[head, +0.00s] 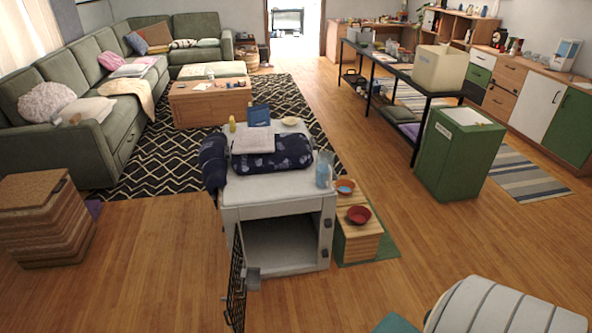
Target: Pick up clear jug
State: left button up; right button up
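A clear bluish jug (323,169) stands upright on the front right corner of a grey-white pet crate top (262,192). It is right of a dark patterned cushion (277,154). Neither of my grippers shows in the head view.
The crate's wire door (236,286) hangs open at the front. A low wooden stand (359,238) with a red bowl (358,215) and a blue-lined bowl (345,187) is right of it. A green cabinet (458,155) stands farther right. Wooden floor (150,270) is clear at the front left.

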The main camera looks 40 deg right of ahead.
aim_at(324, 160)
jog(key=i+l+u, duration=0.15)
jog(key=l+u, duration=0.15)
jog(key=l, duration=0.8)
jog(key=l+u, duration=0.35)
jog(key=l, duration=0.75)
jog(key=i, duration=0.05)
